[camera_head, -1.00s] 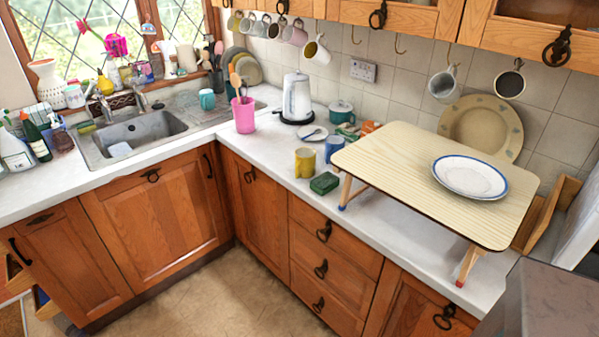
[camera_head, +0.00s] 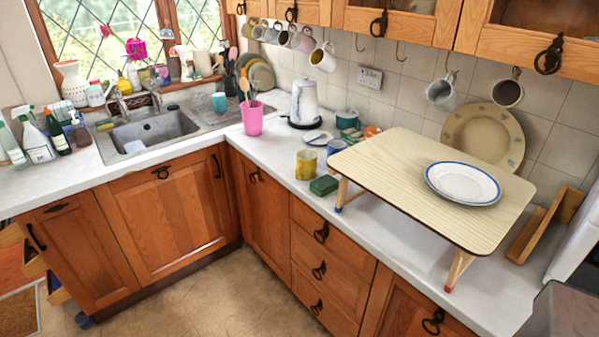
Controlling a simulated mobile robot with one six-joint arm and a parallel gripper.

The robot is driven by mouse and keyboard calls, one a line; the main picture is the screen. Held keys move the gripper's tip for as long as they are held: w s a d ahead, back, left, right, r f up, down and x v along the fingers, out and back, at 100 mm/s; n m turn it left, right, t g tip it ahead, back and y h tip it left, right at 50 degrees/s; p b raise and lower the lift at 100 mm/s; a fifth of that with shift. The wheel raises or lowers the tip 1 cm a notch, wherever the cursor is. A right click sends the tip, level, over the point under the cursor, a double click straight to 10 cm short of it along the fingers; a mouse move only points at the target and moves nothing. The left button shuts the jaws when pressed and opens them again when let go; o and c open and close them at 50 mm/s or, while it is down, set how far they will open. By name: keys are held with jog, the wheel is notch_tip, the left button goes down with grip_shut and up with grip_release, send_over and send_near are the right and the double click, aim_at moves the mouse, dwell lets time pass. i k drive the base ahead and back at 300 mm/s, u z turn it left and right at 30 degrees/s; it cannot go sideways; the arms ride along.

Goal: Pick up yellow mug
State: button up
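The yellow mug (camera_head: 306,164) stands upright on the white worktop, left of the small wooden folding table. A blue mug (camera_head: 336,147) stands just behind it to the right, partly hidden by the folding table. A green sponge-like block (camera_head: 323,185) lies in front of the yellow mug to the right, close to it. My gripper is not in view.
The folding table (camera_head: 400,160) bears a blue-rimmed white plate (camera_head: 463,182). A pink utensil pot (camera_head: 251,118), a kettle (camera_head: 304,103) and a small plate (camera_head: 318,138) stand behind the yellow mug. Worktop (camera_head: 270,150) left of the mug is clear. Mugs hang above.

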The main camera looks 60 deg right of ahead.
aim_at(304, 168)
jog(key=z, duration=0.15)
jog(key=i, duration=0.9)
jog(key=u, duration=0.1)
